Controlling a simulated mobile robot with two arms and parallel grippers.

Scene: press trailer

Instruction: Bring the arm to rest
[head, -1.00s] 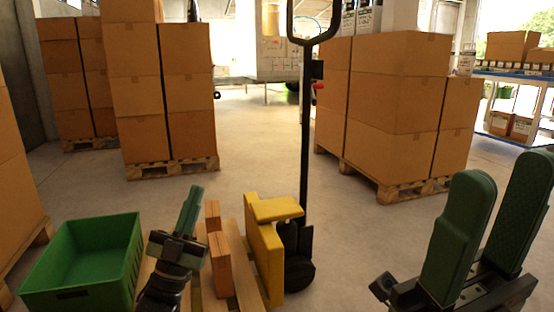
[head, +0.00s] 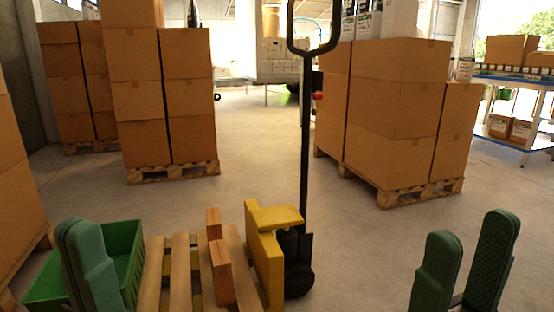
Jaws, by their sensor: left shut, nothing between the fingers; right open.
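My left gripper (head: 88,262) is at the lower left, in front of the green crate, its green fingers together with nothing between them. It hides part of the crate. My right gripper (head: 462,262) is at the lower right over the floor, its two green fingers apart and empty. Only the fingers of both grippers show above the bottom edge of the head view.
A green crate (head: 124,240) is at the lower left. A wooden pallet (head: 180,258) with two wooden blocks (head: 220,270) lies beside a yellow pallet jack (head: 264,250) with an upright black handle. Stacks of cardboard boxes (head: 400,90) stand behind. The middle floor is clear.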

